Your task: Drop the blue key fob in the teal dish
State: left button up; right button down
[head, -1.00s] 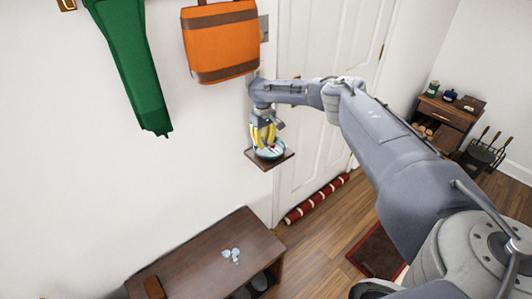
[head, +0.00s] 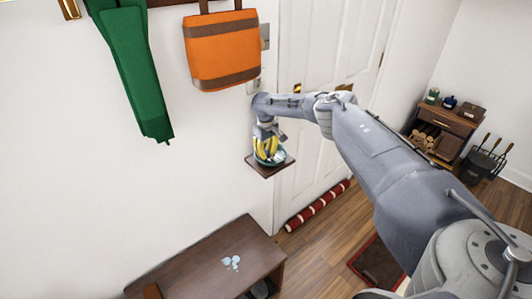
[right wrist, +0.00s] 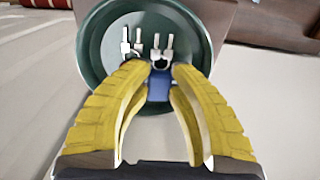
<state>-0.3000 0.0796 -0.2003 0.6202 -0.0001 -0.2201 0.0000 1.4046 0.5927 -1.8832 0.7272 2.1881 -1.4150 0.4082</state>
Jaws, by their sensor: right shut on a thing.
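The teal dish (head: 281,158) sits on a small wooden wall shelf beside the white door. In the right wrist view the round dish (right wrist: 92,58) fills the upper middle. My right gripper (head: 266,153) is low at the dish, with yellow fingers pointing down. In the right wrist view my right gripper (right wrist: 162,72) is shut on the blue key fob (right wrist: 159,88). A ring and several pale keys (right wrist: 160,45) extend from the fob across the dish's inside. I cannot tell whether the keys touch the dish. My left gripper is not in view.
The small shelf (head: 264,171) has narrow edges around the dish. An orange bag (head: 222,50) and a green garment (head: 130,70) hang on the wall to the left. A dark bench (head: 195,265) stands below. The door (head: 320,150) is close on the right.

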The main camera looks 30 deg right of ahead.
aim_at(266, 153)
jog(key=shift+s+a+f, duration=0.15)
jog(key=shift+s+f, duration=0.05)
jog(key=shift+f, duration=0.65)
jog(key=c, duration=1.5)
grip_release()
jog(key=shift+a, duration=0.1)
jog(key=shift+w+d+r, duration=0.1)
jog(key=shift+r, duration=1.3)
jog(key=shift+w+d+r, duration=0.1)
jog(key=shift+r, duration=1.25)
